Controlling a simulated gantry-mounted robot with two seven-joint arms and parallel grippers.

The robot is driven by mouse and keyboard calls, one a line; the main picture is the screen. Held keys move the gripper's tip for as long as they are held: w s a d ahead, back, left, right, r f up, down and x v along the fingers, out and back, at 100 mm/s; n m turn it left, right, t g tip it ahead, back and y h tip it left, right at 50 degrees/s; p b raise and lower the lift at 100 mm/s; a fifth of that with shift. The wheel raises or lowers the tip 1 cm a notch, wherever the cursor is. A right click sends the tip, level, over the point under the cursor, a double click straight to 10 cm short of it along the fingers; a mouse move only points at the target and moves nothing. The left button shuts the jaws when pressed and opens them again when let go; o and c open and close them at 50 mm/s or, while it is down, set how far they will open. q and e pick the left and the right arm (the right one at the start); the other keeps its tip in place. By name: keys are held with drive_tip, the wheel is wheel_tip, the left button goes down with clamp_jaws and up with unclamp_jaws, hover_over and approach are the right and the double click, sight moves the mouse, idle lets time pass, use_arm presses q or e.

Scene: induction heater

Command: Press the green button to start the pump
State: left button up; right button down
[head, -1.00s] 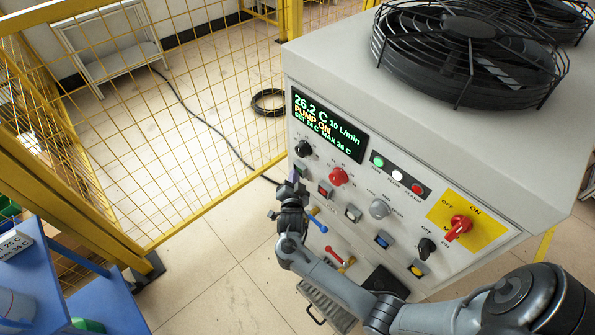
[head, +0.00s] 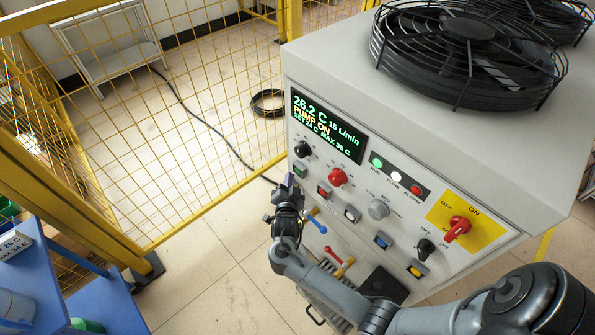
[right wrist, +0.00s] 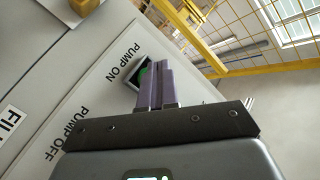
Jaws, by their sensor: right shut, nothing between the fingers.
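The green button (head: 300,172) is at the left end of the button row on the chiller's front panel. In the right wrist view the green button (right wrist: 144,76) shows beside the label PUMP ON, partly hidden by my fingers. My right gripper (head: 289,181) is shut and empty, its fingertips just in front of the button; I cannot tell whether they touch it. The shut fingers also show in the right wrist view (right wrist: 155,68). The display (head: 327,125) reads 26.2 C, 15 L/min and PUMP ON. My left gripper is not in view.
The red button (head: 324,190) sits right of the green one, with knobs above. A yellow mesh fence (head: 200,209) stands left. A blue cart (head: 52,290) is at lower left.

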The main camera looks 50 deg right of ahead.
drive_tip(key=shift+w+a, duration=0.15)
drive_tip(key=shift+a, duration=2.25)
